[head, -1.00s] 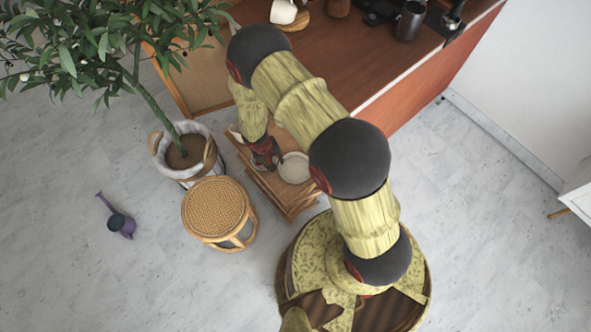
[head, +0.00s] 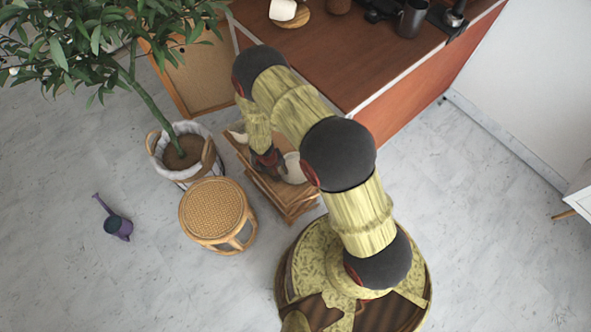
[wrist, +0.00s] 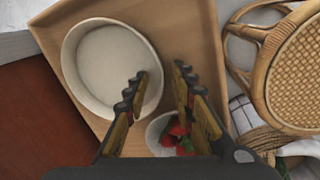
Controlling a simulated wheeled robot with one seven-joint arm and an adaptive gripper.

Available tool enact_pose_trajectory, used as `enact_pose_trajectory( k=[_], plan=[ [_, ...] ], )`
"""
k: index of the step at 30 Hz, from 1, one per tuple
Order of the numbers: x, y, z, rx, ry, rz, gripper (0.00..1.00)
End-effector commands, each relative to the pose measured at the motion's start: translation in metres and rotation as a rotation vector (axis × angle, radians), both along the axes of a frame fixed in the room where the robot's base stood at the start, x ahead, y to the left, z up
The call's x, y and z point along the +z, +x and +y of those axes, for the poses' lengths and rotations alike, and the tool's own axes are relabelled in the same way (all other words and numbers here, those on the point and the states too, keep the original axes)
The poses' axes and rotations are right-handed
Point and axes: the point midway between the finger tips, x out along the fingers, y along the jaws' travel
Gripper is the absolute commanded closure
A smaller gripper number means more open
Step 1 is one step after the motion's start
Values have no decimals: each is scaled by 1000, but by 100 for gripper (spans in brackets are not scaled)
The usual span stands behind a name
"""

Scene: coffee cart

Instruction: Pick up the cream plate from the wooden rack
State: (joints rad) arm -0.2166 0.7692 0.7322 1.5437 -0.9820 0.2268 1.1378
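The cream plate (head: 294,168) is round with a raised rim and sits on the wooden rack (head: 297,205), partly hidden behind my arm in the head view. In the wrist view the plate (wrist: 105,60) lies flat at the left of the wooden top (wrist: 190,30). My gripper (wrist: 159,72) is open and empty. Its left finger is over the plate's inner side and its right finger is outside the rim, so the near right rim lies between them. I cannot tell whether either finger touches it. In the head view my gripper (head: 268,163) is at the plate's left edge.
A white bowl with red and green contents (wrist: 165,135) is close beside the plate, partly behind my gripper. A wicker stool (head: 215,212) and a potted tree (head: 180,150) stand left of the rack. The wooden counter (head: 340,50) rises behind it.

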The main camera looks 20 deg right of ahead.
Motion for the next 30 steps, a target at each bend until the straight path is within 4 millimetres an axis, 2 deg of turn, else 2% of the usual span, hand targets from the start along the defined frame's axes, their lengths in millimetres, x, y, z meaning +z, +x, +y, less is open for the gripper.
enact_pose_trajectory(
  k=[2,15,30],
  plan=[
    [0,0,0,0,0,0,74],
    [0,0,0,1,0,1,99],
    [0,0,0,1,0,1,100]
  ],
)
